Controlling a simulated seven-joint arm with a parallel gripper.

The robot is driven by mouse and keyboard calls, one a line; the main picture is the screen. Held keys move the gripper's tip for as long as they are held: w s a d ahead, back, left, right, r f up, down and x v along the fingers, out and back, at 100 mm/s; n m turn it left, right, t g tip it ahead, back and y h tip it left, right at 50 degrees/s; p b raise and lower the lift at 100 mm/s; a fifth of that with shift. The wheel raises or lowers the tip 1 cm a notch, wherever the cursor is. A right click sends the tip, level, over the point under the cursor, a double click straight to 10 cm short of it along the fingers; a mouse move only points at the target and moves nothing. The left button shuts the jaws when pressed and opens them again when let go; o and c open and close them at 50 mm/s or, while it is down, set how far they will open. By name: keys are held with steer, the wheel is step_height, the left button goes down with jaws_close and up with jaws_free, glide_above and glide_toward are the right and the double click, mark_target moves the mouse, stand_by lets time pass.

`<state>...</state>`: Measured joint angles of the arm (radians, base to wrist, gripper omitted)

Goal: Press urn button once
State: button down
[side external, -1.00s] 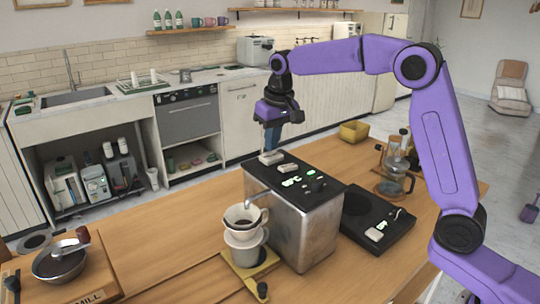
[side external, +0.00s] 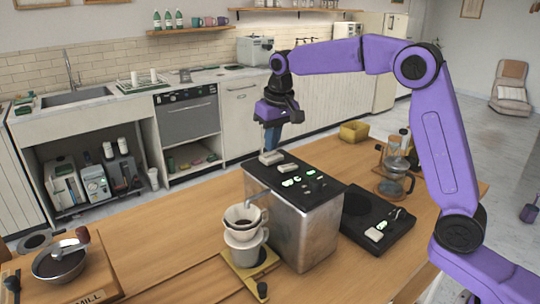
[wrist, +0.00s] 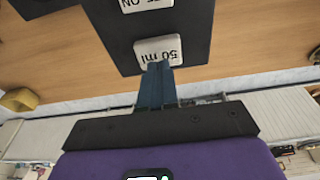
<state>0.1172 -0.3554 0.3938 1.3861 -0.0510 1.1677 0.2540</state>
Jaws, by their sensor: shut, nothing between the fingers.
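The urn (side external: 306,235) is a metal box with a black top panel (side external: 322,190) on the wooden table. A white button (side external: 271,158) sits at the far left of the panel. In the wrist view a white button labelled "50 ml" (wrist: 158,48) appears upside down, and a second white button (wrist: 146,4) is cut off by the top edge. My gripper (side external: 271,149) points down over the far-left button, fingers together and empty. In the wrist view the fingertips (wrist: 155,68) overlap the near edge of the "50 ml" button. I cannot tell whether they touch it.
A white dripper (side external: 245,216) on a cup stands at the urn's front left under its spout. A black scale (side external: 378,222) lies to the right. A glass carafe (side external: 395,170) stands behind it. A pan-like bowl (side external: 60,262) is at the far left.

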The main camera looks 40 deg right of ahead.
mark_target(272, 156)
steer(key=shift+f, duration=0.95)
steer(key=shift+r, duration=0.95)
stand_by(1.5)
steer(key=shift+r, duration=2.5)
